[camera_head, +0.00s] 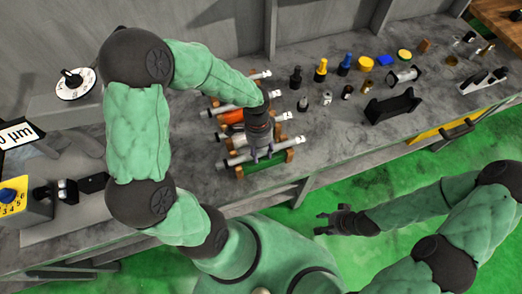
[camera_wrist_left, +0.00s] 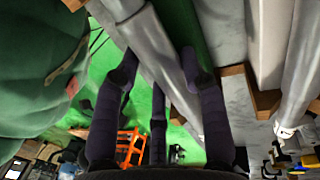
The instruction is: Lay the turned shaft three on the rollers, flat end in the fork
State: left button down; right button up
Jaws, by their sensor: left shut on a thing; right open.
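I cannot tell which shaft is number three or whether this one is lifted. My right gripper (camera_head: 330,220) is open and empty over the green floor. I cannot make out the rollers or fork for certain.
A dial (camera_head: 74,82), a micrometre display (camera_head: 18,133) and a yellow box with a blue knob (camera_head: 14,196) stand at left. Bottles, small parts and a black cradle (camera_head: 392,106) stand to the right. Bare bench (camera_head: 335,140) lies right of the shafts.

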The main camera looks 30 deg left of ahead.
pick_arm(q)
jog(key=shift+r, duration=0.1)
jog(key=c, duration=0.6)
grip_release()
jog(key=shift+c, duration=0.2)
jog(key=shift+s, duration=0.1)
notch_tip(320, 180, up, 12)
jog(key=w+a, duration=0.1)
jog(key=shift+w+a, duration=0.35)
jog(key=shift+a, duration=0.05)
jog(key=shift+f, duration=0.2)
